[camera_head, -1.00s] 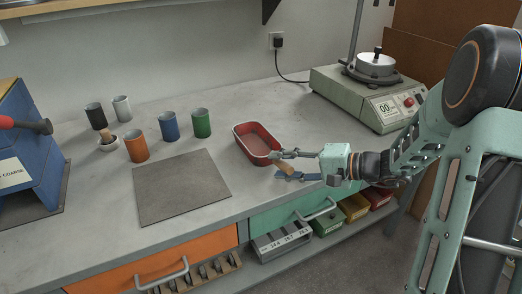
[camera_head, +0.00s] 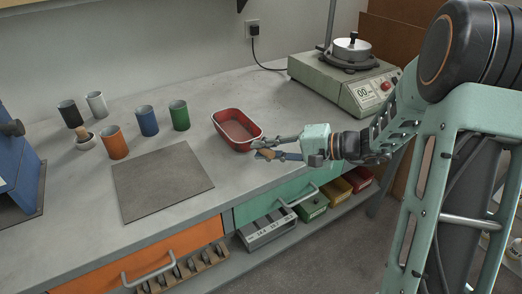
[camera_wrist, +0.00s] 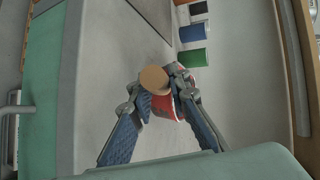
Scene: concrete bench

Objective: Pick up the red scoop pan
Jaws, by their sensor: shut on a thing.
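The red scoop pan (camera_head: 238,130) is a rectangular tray with a short wooden handle (camera_head: 267,149) at its near right corner. It is on or just above the grey bench; I cannot tell whether it touches. My gripper (camera_head: 260,149) comes in from the right and is shut on the handle. In the wrist view, the round tan handle end (camera_wrist: 153,79) sits between the blue-padded fingers of my gripper (camera_wrist: 158,84). Part of the red pan (camera_wrist: 197,84) shows behind them, the rest hidden.
Black, white, orange (camera_head: 115,142), blue and green (camera_head: 179,115) cups stand left of the pan. A dark flat plate (camera_head: 163,184) lies in front of them. A sieve shaker (camera_head: 345,80) stands at the back right. Drawers (camera_head: 276,200) line the bench front.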

